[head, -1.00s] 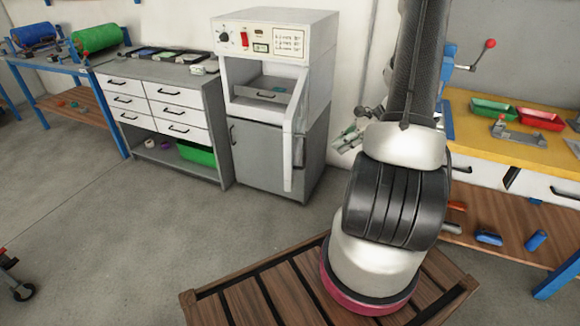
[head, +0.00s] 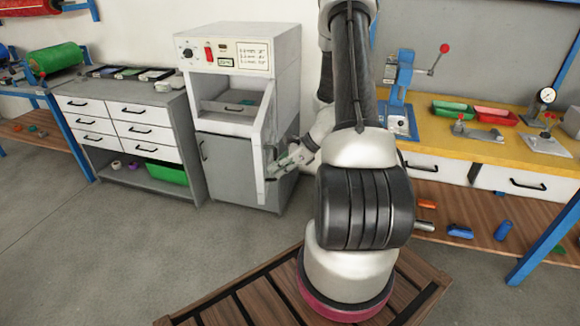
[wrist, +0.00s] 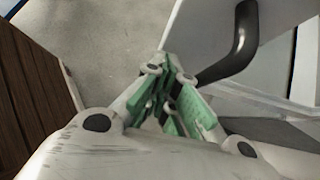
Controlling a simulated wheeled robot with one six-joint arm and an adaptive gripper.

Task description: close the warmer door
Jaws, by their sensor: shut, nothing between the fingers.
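The warmer (head: 195,83) is a grey-white cabinet with a control panel on top. Its chamber is open and shows a grey drawer with a dark handle inside. The warmer door (head: 259,160) stands swung out toward me at the right side of the opening, seen nearly edge-on. My gripper (head: 278,170), with green fingers, is shut and empty at the door's right side, low down. In the wrist view my gripper (wrist: 180,85) is beside the black door handle (wrist: 240,45) on the white door panel (wrist: 200,30). Whether they touch is unclear.
A grey drawer cabinet (head: 182,110) stands left of the warmer. A yellow-topped workbench (head: 450,145) with a blue press (head: 400,95) and trays is on the right. Open grey floor (head: 110,240) lies in front of the warmer.

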